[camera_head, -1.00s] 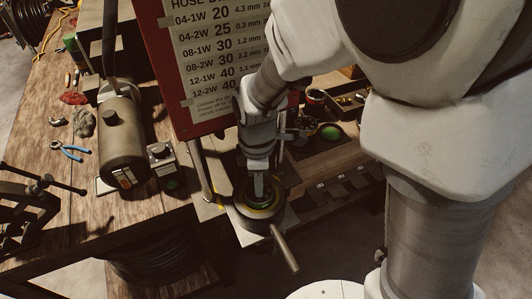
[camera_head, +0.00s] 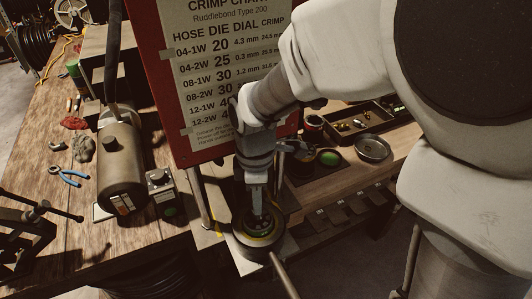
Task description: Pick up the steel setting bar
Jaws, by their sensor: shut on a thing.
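My gripper (camera_head: 258,212) points down over the round crimper head (camera_head: 258,240), with its fingers close together at the ring's opening. It is shut on a narrow grey piece, which looks like the steel setting bar; the fingers hide most of it, and its lower end is hard to make out. I cannot tell whether it touches the head. A thick metal rod (camera_head: 284,276) sticks out from the head toward the lower right, and its end is cut off by the picture edge.
A red-framed crimp chart (camera_head: 222,85) stands behind my gripper. A grey motor (camera_head: 122,170) and blue pliers (camera_head: 70,176) are on the wooden bench at left. A dark parts tray (camera_head: 358,122) and a round metal dish (camera_head: 373,148) are at right.

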